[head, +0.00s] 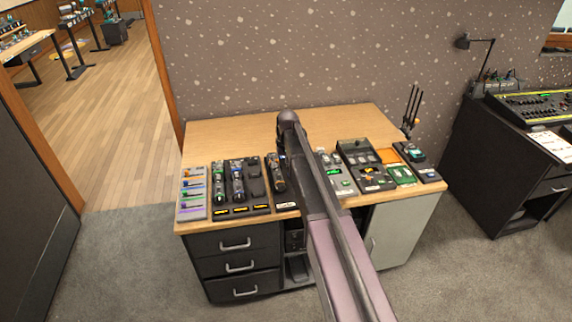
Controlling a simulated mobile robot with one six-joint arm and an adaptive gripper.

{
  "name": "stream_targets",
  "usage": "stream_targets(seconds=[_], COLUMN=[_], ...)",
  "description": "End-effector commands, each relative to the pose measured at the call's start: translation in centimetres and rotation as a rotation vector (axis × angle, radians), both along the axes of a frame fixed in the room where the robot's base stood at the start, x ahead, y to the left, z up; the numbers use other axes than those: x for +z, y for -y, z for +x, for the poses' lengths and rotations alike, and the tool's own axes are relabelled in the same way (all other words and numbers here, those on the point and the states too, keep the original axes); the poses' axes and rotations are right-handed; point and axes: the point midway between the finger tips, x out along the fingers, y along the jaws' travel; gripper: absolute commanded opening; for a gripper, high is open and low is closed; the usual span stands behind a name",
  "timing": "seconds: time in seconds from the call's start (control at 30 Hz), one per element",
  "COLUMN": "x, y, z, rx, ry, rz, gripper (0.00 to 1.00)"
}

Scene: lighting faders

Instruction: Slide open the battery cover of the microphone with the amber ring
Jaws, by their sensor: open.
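Several dark handheld microphones lie at the left of the wooden desk (235,139). One microphone (218,185) and another (237,184) lie side by side in a black rack, with small green and blue lit parts. A further dark microphone-like item (278,172) lies on a separate black holder, partly behind my arm. The rings are too small to tell which is amber, and no battery cover can be made out. My arm rises from the bottom and crosses the desk's middle. My gripper does not show; the arm probably hides it.
A grey tray with coloured sticks (193,207) stands at the desk's left end. Dark control boxes (366,165) and a green board (402,174) stand at right. The desk's back strip is clear. Drawers (236,258) are below. A mixing console stands far right (530,107).

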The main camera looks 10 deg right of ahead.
Motion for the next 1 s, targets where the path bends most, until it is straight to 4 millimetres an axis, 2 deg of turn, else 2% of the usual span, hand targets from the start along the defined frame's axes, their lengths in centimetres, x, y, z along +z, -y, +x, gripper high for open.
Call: stream_targets(seconds=[0.03, 1.0], x=[-0.8, -8.3], y=[0.0, -0.6], z=[0.0, 0.0], rx=[0.000, -0.001], ry=[0.000, 0.000], rz=[0.000, 0.000], gripper=[0.91, 0.91])
